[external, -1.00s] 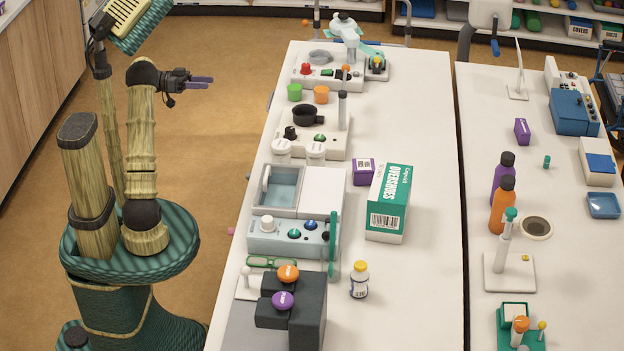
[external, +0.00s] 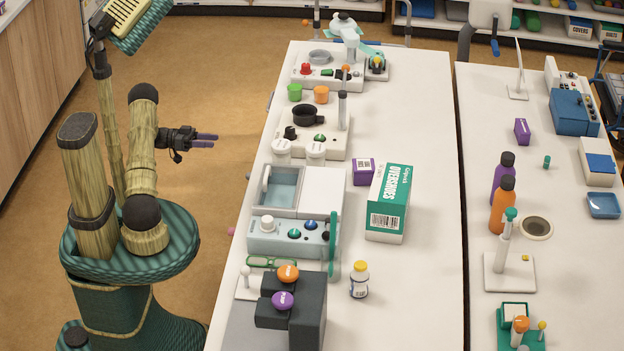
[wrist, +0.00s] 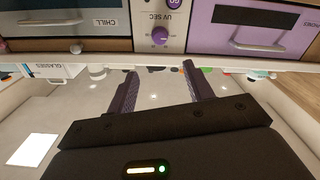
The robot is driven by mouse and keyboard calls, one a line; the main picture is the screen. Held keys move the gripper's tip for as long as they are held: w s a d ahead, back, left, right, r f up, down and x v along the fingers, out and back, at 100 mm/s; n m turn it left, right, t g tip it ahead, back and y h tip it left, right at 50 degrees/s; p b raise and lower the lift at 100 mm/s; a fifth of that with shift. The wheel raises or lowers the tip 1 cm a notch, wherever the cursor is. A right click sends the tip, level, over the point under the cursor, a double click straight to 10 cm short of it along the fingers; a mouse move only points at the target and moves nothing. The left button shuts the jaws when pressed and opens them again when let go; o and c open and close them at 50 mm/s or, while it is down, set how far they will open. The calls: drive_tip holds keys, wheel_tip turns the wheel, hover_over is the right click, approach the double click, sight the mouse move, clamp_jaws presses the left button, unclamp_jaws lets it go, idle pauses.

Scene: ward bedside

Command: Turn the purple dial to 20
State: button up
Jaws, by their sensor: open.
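The purple dial (wrist: 160,35) shows in the wrist view near the top centre, on a pale panel marked UV SEC. Its setting is too small to read. A purple GO button (wrist: 174,3) is partly cut off at the top edge. My gripper (wrist: 158,78) is open and empty, its two purple fingers apart and below the dial in the picture, not touching it. In the external view my gripper (external: 206,141) is left of the near table, over the floor. I cannot make out the dial in that view.
In the wrist view a CHILL drawer (wrist: 80,22) and a purple drawer (wrist: 235,36), both with handles, flank the panel. In the external view the near table (external: 420,130) holds several devices and a dark block with a purple-topped knob (external: 283,300). Floor around my gripper is clear.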

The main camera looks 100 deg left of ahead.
drive_tip(key=w, duration=1.7)
drive_tip(key=shift+b, duration=0.4)
drive_tip(key=c, duration=1)
